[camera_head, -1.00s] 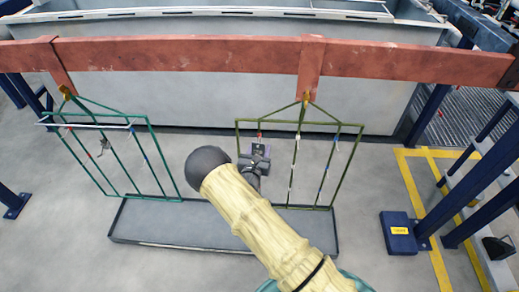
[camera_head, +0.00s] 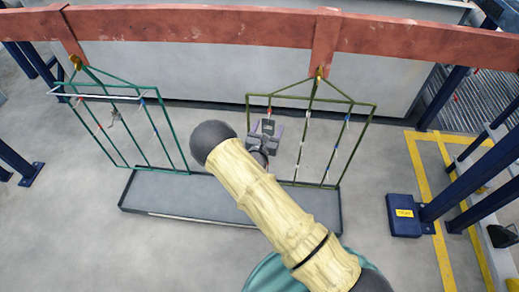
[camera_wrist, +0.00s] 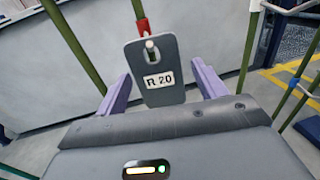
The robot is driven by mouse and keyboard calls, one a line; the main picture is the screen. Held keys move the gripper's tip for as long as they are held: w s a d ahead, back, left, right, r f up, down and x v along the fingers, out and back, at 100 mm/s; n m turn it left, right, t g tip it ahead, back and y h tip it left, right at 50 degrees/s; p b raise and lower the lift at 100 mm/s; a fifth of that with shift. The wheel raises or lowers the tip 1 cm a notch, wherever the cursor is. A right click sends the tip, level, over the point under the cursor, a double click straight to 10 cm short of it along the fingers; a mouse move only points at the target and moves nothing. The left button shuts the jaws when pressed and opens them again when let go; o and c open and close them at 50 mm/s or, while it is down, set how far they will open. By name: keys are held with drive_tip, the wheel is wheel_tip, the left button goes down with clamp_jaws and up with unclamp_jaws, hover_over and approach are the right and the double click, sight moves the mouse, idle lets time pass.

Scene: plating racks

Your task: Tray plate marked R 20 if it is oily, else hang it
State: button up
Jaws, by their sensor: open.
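The grey plate marked R 20 (camera_wrist: 160,95) hangs upright from the olive-green rack (camera_head: 372,120), its slot around a pale-tipped peg below a red clip (camera_wrist: 143,29). Its visible face looks dull grey; I see no clear oil on it. My gripper (camera_wrist: 161,73) is open, with one purple finger on each side of the plate and gaps at both sides. In the head view the plate (camera_head: 268,126) is small, and my arm hides part of the gripper. The long grey tray (camera_head: 160,213) lies on the floor under the racks.
A teal rack (camera_head: 178,135) hangs at left with a small grey item (camera_head: 115,115) on it. A red beam (camera_head: 200,27) carries both racks before a big grey tank. A blue block (camera_head: 403,222) and blue posts stand at right. Floor is clear in front.

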drive_tip(key=v, duration=1.5)
drive_tip(key=shift+s, duration=0.35)
drive_tip(key=shift+r, duration=0.1)
